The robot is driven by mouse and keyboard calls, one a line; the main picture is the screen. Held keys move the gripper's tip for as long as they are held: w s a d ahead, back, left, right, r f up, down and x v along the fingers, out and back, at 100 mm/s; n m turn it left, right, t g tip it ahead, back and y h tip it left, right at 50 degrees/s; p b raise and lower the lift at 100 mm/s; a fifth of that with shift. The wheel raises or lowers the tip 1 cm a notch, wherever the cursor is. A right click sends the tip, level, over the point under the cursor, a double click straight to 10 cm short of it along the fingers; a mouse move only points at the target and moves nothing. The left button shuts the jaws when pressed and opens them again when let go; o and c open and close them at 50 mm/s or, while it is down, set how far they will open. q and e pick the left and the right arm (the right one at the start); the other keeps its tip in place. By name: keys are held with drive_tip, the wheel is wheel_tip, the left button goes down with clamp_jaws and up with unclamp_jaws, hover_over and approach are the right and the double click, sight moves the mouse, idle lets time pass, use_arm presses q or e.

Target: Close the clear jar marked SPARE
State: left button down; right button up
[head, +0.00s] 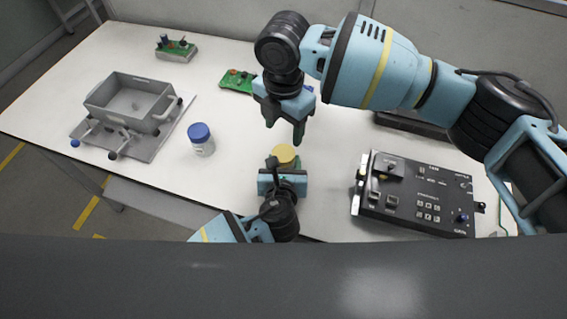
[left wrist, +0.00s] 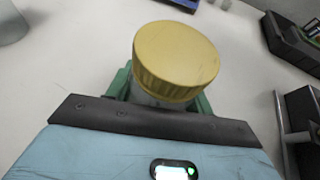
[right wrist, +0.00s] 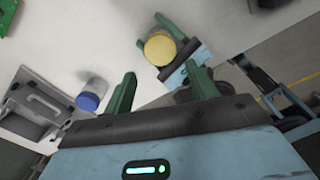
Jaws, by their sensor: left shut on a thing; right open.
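A jar with a yellow lid (head: 284,154) is held in my left gripper (head: 284,166) at the table's front edge. The left wrist view shows the ribbed yellow lid (left wrist: 176,58) on top of the jar, with green fingers on either side of its body. Most of that body is hidden. My right gripper (head: 285,132) is open and empty, above and behind the yellow lid and apart from it. A clear jar with a blue lid (head: 200,140) stands upright to the left; its label is too small to read. I cannot tell which jar is marked SPARE.
A grey bin (head: 130,103) sits on a grey plate (head: 150,148) at the left. A black control box (head: 417,193) lies at the right. Green circuit boards (head: 237,81) are at the back. The white table (head: 225,185) is clear between the blue-lidded jar and my left gripper.

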sight(283, 153)
idle(0.3)
drive_tip(key=shift+f, duration=4)
drive_tip(key=c, duration=0.7)
drive_tip(key=o, duration=1)
drive_tip(key=shift+r, duration=2.3)
drive_tip(key=shift+c, duration=0.5)
